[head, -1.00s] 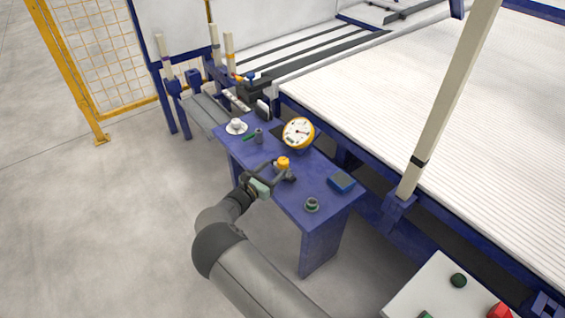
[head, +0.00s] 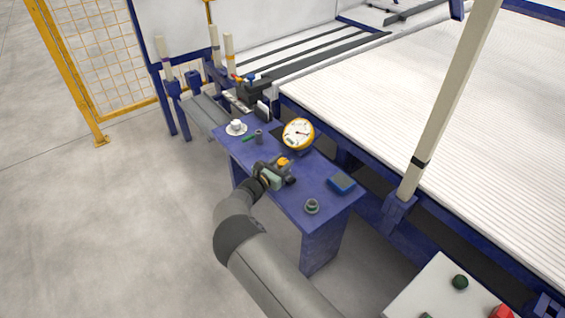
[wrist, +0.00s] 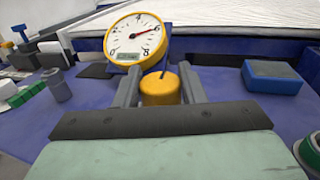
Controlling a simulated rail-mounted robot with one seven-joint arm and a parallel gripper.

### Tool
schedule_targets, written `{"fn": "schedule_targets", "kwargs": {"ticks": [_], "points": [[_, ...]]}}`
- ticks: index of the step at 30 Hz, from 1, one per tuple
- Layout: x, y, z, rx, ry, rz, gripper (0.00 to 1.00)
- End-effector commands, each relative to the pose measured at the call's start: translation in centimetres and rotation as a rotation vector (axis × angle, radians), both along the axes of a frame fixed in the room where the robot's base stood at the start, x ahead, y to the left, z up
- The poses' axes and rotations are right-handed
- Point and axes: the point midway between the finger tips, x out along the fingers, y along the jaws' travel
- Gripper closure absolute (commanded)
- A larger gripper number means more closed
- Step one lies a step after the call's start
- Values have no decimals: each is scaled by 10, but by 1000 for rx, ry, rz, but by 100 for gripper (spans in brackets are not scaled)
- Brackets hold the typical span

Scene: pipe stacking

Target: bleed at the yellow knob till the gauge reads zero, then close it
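The yellow knob (wrist: 160,89) stands between the two fingers of my gripper (wrist: 159,82) in the wrist view. The fingers flank it, and I cannot tell whether they touch it. In the head view my gripper (head: 279,170) is low over the blue table, and the knob (head: 283,161) shows just past it. The round yellow-rimmed gauge (wrist: 137,37) stands behind the knob, its face toward the wrist camera. Its red needle points right and slightly up, near the 6. The gauge also shows in the head view (head: 298,133). The valve body below the knob is mostly hidden.

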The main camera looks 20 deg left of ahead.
Motion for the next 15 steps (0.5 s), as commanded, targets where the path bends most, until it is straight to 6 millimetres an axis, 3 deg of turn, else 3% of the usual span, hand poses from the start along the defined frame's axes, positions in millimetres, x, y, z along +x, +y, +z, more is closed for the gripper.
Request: {"fn": "schedule_targets", "kwargs": {"ticks": [8, 15], "points": [[-1, -1, 2, -3, 1, 43, 86], [-2, -2, 6, -9, 3, 186, 86]]}}
